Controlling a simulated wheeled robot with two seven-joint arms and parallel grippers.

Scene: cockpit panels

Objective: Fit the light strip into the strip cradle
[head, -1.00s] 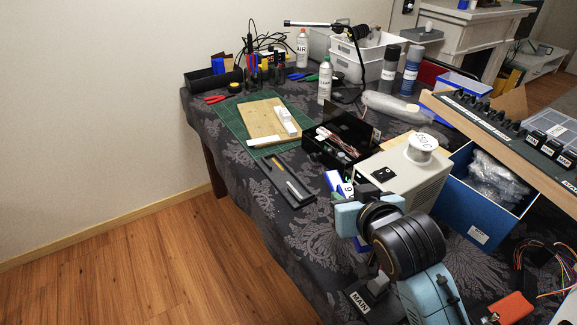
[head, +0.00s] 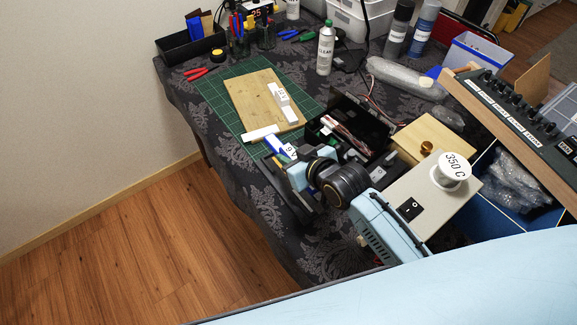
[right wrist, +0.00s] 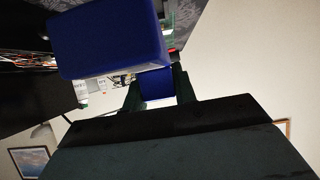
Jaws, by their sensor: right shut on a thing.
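My right gripper (head: 291,163) is shut on a blue block with a white labelled face (head: 280,148), held near the front edge of the wooden board. In the right wrist view blue surfaces (right wrist: 108,38) show close to the camera, with part of the blue between the fingers (right wrist: 158,88). A flat white strip (head: 260,133) lies at the board's near edge and may be the light strip. A white labelled block with a longer white base (head: 284,102) lies on the board; I cannot tell if it is the strip cradle. My left gripper is not in view.
The wooden board (head: 252,95) lies on a green cutting mat (head: 229,125).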

